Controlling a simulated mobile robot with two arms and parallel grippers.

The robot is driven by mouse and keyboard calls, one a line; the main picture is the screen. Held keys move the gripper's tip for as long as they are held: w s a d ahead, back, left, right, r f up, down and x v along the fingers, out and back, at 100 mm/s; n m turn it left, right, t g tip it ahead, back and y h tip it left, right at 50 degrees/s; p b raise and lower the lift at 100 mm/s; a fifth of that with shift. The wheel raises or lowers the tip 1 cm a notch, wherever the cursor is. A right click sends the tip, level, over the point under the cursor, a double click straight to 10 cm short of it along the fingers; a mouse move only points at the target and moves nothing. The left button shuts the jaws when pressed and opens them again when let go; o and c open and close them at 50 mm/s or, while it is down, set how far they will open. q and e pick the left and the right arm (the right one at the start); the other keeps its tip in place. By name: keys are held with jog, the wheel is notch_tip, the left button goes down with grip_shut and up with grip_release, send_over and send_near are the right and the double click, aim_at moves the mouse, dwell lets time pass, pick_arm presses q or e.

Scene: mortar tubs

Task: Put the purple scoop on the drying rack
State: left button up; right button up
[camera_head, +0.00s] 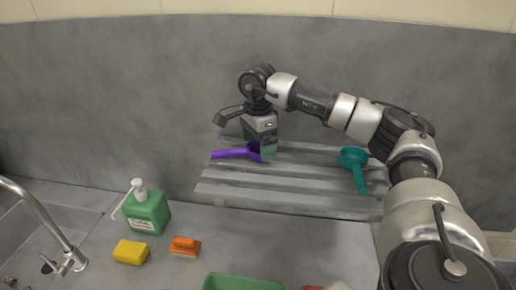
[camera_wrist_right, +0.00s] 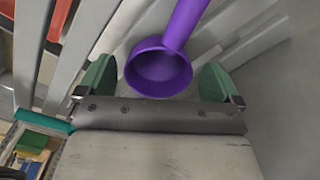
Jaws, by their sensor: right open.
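The purple scoop (camera_head: 232,153) is at the upper left part of the grey slatted drying rack (camera_head: 290,190), its handle pointing left. It appears to lie on the slats, though its underside is hidden. My right gripper (camera_head: 262,151) is over the scoop's cup end. In the right wrist view the purple cup (camera_wrist_right: 160,74) sits between the two green fingertips of my open right gripper (camera_wrist_right: 158,84), with gaps visible at both sides. My left gripper is not in view.
A teal scoop (camera_head: 353,158) rests on the rack's right part. A green tub (camera_head: 240,282) is at the front. A grey wall rises behind.

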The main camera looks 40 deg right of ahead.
notch_tip(320, 180, up, 6)
jog(key=shift+f+b, duration=0.2)
jog(key=shift+b, duration=0.75)
notch_tip(320, 180, up, 5)
jog(key=shift+r+p, duration=0.1)
jog(key=shift+p, duration=0.4)
